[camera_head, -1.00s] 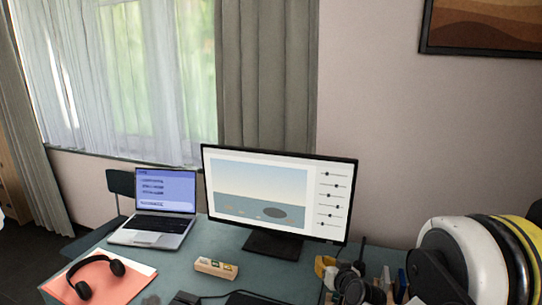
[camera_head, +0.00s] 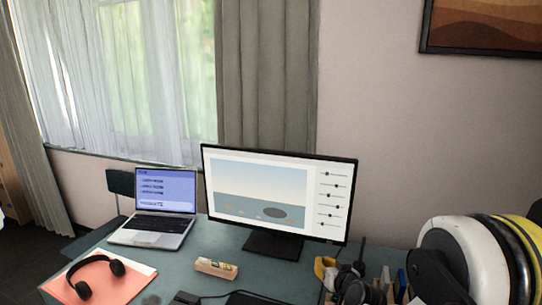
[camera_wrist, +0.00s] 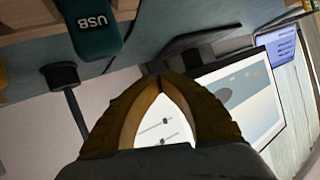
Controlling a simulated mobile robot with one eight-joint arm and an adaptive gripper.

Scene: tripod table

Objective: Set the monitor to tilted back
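The monitor (camera_head: 280,197) stands on the desk in the head view, its lit screen showing a landscape and several sliders. It looks about upright; a slight tilt is hard to judge. Its dark stand (camera_head: 273,245) is below. My gripper (camera_head: 324,265) is low in front of the monitor's lower right corner, yellow-brown fingers partly visible. In the wrist view, the fingertips of my gripper (camera_wrist: 160,77) meet, with nothing seen held between them. The monitor (camera_wrist: 240,90) shows behind and to the right, with its slider panel seen through the gap between the fingers.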

